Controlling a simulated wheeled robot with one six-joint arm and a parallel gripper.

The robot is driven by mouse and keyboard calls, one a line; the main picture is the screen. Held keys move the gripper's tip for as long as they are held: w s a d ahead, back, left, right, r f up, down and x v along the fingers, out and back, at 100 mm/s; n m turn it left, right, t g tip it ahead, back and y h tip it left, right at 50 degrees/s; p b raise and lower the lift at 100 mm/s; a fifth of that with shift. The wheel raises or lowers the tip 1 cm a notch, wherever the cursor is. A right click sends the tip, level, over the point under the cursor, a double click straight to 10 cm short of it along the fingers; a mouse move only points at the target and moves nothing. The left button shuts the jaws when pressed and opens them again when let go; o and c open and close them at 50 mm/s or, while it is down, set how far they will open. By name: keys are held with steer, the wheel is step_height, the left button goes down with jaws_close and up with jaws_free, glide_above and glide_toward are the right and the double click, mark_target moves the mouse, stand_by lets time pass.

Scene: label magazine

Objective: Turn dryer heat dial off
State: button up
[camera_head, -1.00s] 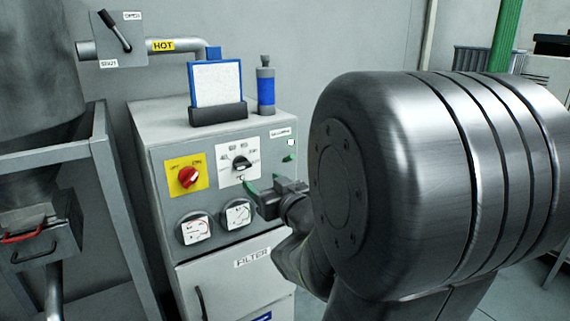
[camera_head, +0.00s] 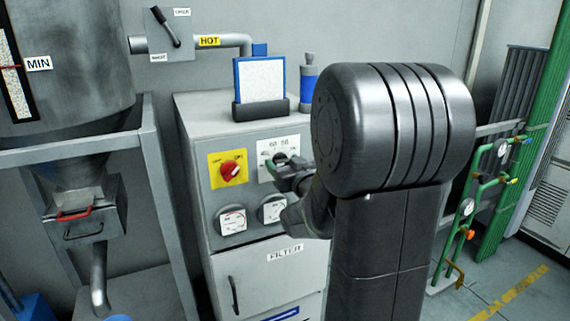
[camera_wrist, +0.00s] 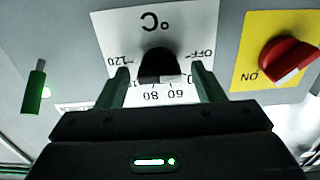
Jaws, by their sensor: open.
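The heat dial (camera_wrist: 159,65) is a black knob on a white plate (camera_wrist: 113,32) marked °C, with OFF and numbers up to 120. The plate appears upside down in the wrist view. In the head view the dial (camera_head: 280,158) is partly hidden behind my gripper (camera_head: 283,178). My gripper is open, and its two green fingers (camera_wrist: 160,75) stand on either side of the knob with a gap at each side. I see no contact. The knob's exact setting is hard to read.
A red switch (camera_head: 231,170) on a yellow plate sits beside the dial. Two gauges (camera_head: 232,221) are below, above the FILTER door (camera_head: 265,275). A green lever (camera_wrist: 35,88) is on the dial's other side. A framed filter (camera_head: 260,80) and blue bottle (camera_head: 308,84) stand on top.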

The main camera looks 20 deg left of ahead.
steer(key=c, duration=1)
steer(key=shift+f+n+b, duration=0.25)
steer(key=shift+n+b, duration=0.15)
steer(key=shift+b, duration=0.75)
steer(key=shift+n+b, duration=0.5)
steer(key=shift+b, duration=0.25)
steer(key=shift+r, duration=0.2)
steer(key=shift+n, duration=0.3)
steer(key=o, duration=1)
steer(key=shift+s, duration=0.1)
